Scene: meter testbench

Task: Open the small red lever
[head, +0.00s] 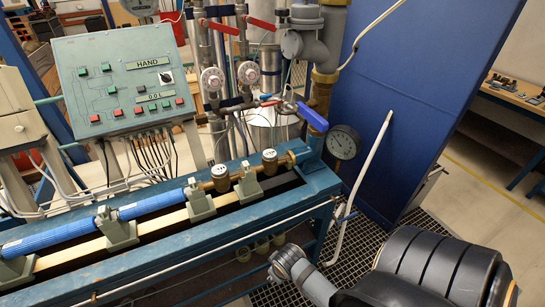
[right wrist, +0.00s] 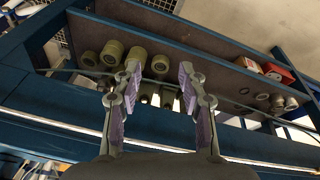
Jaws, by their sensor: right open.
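Two longer red levers, one on the left pipe (head: 220,27) and one on the right pipe (head: 261,23), sit higher up. My right arm comes in from the lower right of the head view, below and in front of the bench end, well apart from the small red lever. In the right wrist view my right gripper (right wrist: 158,80) is open, with nothing between its fingers. The small red lever is not visible there. My left gripper is not in view.
The blue-green bench (head: 215,250) carries a blue tube (head: 150,205) and brass meters (head: 220,178). A pressure gauge (head: 343,142) and a blue wall panel (head: 430,80) stand at right. A control panel (head: 120,80) is at left. Grey cylinders (right wrist: 112,52) sit on a shelf.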

